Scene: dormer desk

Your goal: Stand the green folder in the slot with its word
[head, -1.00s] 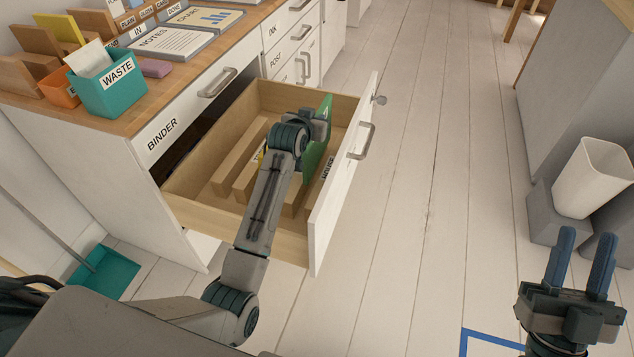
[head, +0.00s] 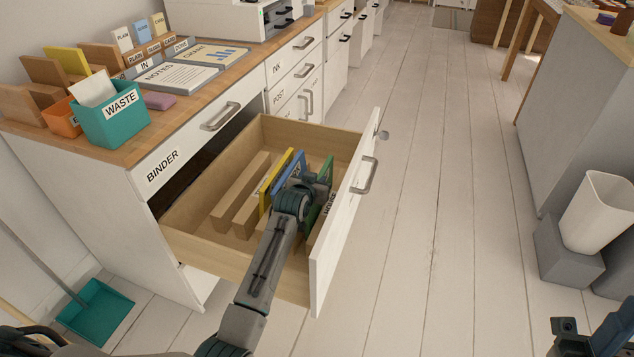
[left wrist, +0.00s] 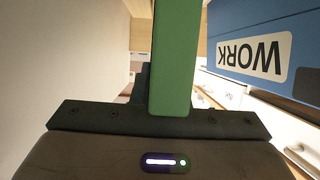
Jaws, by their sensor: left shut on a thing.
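The green folder (head: 326,172) is upright in the open drawer, near the drawer front. My left gripper (head: 312,184) is shut on it; the left wrist view shows the green folder (left wrist: 176,60) between the jaws. Its lower edge is hidden by my arm, so I cannot tell if it touches the drawer floor. A blue folder (head: 289,170) stands beside it; its label reads WORK in the left wrist view (left wrist: 262,55). A label (head: 329,203) next to the green folder is too small to read surely. My right gripper (head: 586,338) is cut off at the lower right.
A yellow folder (head: 272,180) stands left of the blue one. Wooden dividers (head: 240,187) run along the drawer (head: 195,247). The drawer front (head: 343,205) bounds it at right. The desk top holds a teal WASTE bin (head: 112,121).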

